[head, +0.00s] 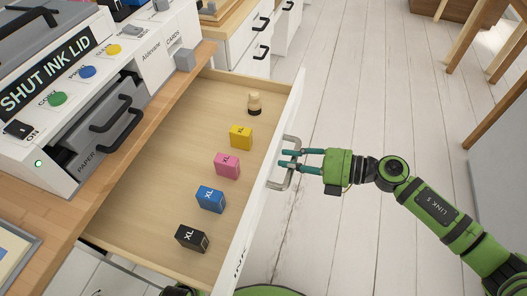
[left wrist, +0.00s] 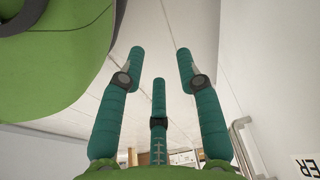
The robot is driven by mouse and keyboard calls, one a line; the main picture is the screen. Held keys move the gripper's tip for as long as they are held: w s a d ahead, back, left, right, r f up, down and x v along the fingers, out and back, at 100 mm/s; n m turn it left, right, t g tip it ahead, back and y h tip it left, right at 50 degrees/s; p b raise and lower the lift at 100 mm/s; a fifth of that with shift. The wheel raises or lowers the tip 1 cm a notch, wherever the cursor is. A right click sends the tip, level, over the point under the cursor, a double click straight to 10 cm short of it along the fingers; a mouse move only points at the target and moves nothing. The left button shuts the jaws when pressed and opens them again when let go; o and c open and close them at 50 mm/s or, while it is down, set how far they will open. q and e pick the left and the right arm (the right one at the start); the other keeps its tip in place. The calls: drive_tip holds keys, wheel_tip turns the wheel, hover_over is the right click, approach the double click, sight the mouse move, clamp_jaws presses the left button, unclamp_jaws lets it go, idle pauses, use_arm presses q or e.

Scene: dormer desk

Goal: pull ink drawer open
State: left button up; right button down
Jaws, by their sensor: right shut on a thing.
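The ink drawer (head: 145,215) stands well out from under the desk top, showing its pale wooden floor. My right gripper (head: 287,158) is shut on the drawer's grey bar handle (head: 291,172) at the white front. Inside lie a black box (head: 191,238), a blue box (head: 210,199), a pink box (head: 227,166) and a yellow box (head: 241,137), in a row. A small wooden stamp-like piece (head: 254,103) stands behind them. In the left wrist view my left gripper (left wrist: 158,65) has its fingers spread, with nothing between them.
A white printer (head: 105,75) with coloured buttons and a paper tray sits on the wooden desk top (head: 160,98). White cabinets with black handles (head: 260,50) stand behind. Plank floor (head: 350,60) to the right is clear up to wooden furniture legs (head: 470,50).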

drive_tip(key=shift+f+b+v, duration=0.15)
drive_tip(key=shift+f+v, duration=0.1)
drive_tip(key=shift+v, duration=0.95)
drive_tip(key=shift+f+b+v, duration=0.15)
drive_tip(key=shift+f+v, duration=0.1)
drive_tip(key=shift+v, duration=1)
drive_tip(key=c, duration=1.1)
unclamp_jaws()
drive_tip(key=shift+d, duration=0.1)
use_arm(q)
drive_tip(key=shift+s+r, duration=0.2)
drive_tip(key=shift+s, duration=0.3)
use_arm(e)
drive_tip(key=shift+o, duration=0.2)
use_arm(q)
drive_tip(key=shift+w, duration=0.25)
use_arm(e)
drive_tip(key=v, duration=1.2)
